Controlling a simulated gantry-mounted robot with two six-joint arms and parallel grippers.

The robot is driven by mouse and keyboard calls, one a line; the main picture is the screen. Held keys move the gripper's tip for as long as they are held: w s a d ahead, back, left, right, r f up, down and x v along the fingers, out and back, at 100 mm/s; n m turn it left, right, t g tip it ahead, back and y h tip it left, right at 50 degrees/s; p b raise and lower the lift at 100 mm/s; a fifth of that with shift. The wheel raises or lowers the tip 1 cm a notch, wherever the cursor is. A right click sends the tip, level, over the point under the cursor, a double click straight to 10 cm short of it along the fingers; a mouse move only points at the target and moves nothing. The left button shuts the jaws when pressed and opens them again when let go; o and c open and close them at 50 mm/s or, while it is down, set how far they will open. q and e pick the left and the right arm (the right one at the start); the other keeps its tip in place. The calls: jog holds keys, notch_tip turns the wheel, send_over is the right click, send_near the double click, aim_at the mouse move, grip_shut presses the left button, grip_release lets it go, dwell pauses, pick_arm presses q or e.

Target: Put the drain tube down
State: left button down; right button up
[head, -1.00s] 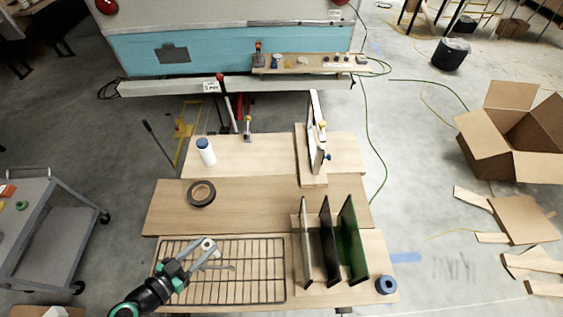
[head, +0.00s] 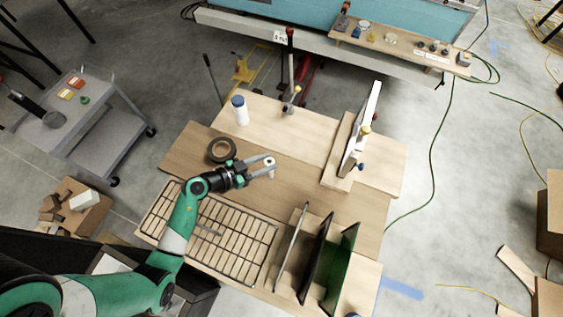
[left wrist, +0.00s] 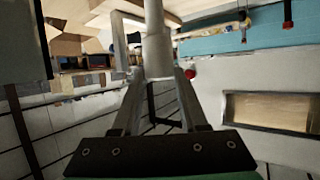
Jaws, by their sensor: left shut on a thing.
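My left gripper (head: 268,167) is shut on the drain tube, a short pale tube (head: 271,169) between its fingertips. The gripper is over the middle wooden board, right of the dark tape roll (head: 221,150). Whether the tube touches the board I cannot tell. In the left wrist view the pale tube (left wrist: 157,45) stands between the two grey fingers, its far end cut off by the frame's top edge. My right gripper is not in view.
A wire rack (head: 176,193) lies in front of the board, with a small hook-like piece on it. Upright panels (head: 318,255) stand to its right. A blue-capped white bottle (head: 240,110) stands behind the tape roll. A white framed fixture (head: 361,130) is at right. The board right of the gripper is clear.

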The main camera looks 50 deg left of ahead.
pick_arm(q)
jog(key=w+f+b, duration=0.6)
jog(key=f+b, duration=0.1)
jog(key=f, duration=0.2)
jog(key=shift+w+f+b, duration=0.25)
jog(key=shift+f+b, duration=0.05)
jog(key=shift+c, duration=2.2)
grip_release()
jog(key=shift+f, duration=0.15)
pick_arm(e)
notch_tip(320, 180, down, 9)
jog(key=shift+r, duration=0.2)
pick_arm(q)
jog(key=p+v, duration=0.5)
jog(key=v, duration=0.7)
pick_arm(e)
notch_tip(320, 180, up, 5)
pick_arm(q)
jog(key=shift+d, duration=0.1)
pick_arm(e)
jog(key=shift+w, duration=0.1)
